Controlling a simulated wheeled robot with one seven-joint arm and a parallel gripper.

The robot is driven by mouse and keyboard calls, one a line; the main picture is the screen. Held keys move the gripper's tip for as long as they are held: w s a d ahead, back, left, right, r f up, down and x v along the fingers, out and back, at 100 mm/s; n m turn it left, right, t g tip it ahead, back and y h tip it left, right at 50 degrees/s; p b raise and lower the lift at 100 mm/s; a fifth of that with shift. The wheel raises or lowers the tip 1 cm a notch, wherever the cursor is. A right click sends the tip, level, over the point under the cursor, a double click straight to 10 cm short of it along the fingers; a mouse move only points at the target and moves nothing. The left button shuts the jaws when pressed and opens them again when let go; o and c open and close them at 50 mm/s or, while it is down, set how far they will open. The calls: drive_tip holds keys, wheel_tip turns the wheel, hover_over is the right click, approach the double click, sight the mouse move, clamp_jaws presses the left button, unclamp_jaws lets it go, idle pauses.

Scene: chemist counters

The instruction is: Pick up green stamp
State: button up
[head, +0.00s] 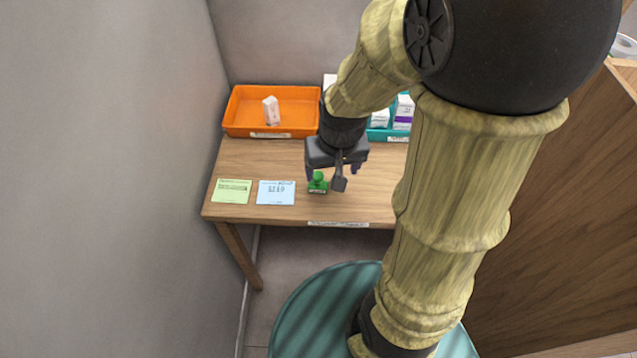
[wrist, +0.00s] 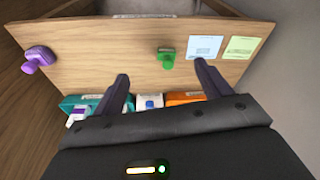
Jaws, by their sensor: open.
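The green stamp (head: 317,184) stands upright on the wooden table near its front edge, just right of the blue card. It also shows in the wrist view (wrist: 166,58), beyond the fingertips and between their lines, nearer the right finger. My gripper (head: 339,172) is open and empty above the table, close to the stamp and slightly right of it in the head view. In the wrist view my gripper (wrist: 161,72) has its two dark fingers spread wide, with nothing between them. A purple stamp (wrist: 39,57) stands at the left in the wrist view.
A blue card (head: 276,193) and a green card (head: 232,191) lie left of the stamp. An orange tray (head: 240,116) with a small white box (head: 271,110) stands at the back left. A teal tray (head: 383,135) with boxes stands right of it. A wall borders the left.

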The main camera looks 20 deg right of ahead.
sight(318, 175)
drive_tip(key=w+f+m+g+p, duration=0.1)
drive_tip(key=w+f+m+g, duration=0.1)
drive_tip(key=w, duration=0.9)
drive_tip(key=shift+w+a+f+m, duration=0.2)
drive_tip(key=shift+f+m, duration=0.15)
drive_tip(key=shift+m, duration=0.35)
wheel_tip(318, 175, down, 12)
drive_tip(key=shift+f+p, duration=0.1)
drive_tip(key=shift+p, duration=1)
drive_tip(key=shift+w+d+f+p, duration=0.15)
drive_tip(key=shift+f+p, duration=0.35)
drive_tip(key=shift+f, duration=0.8)
drive_tip(key=shift+d+f+p, duration=0.1)
drive_tip(key=shift+f+p, duration=0.35)
drive_tip(key=shift+f, duration=0.85)
